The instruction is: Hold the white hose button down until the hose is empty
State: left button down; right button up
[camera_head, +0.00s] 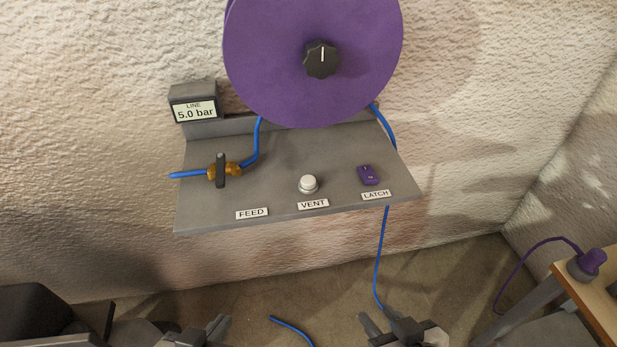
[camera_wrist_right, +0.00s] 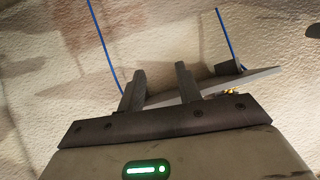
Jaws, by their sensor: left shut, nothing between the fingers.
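The white button (camera_head: 308,184) stands up from the grey shelf (camera_head: 270,170) above the label VENT. Nothing touches it. The blue hose (camera_head: 381,255) hangs from the shelf's right side toward the floor, and a piece of blue hose (camera_head: 290,330) shows at the bottom edge. The display (camera_head: 196,109) reads LINE 5.0 bar. My left gripper (camera_head: 217,325) is shut and empty, low in front of the shelf. My right gripper (camera_head: 384,324) is open and empty, below the shelf near the hanging hose. Its spread fingers also show in the right wrist view (camera_wrist_right: 160,88).
A purple reel (camera_head: 270,60) with a black knob (camera_head: 322,59) is above the shelf. The brass valve (camera_head: 222,170) has its dark handle across the blue line. A purple latch (camera_head: 368,175) is right of the button. A wooden table (camera_head: 597,285) stands at the right.

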grip_shut()
dwell(1.5)
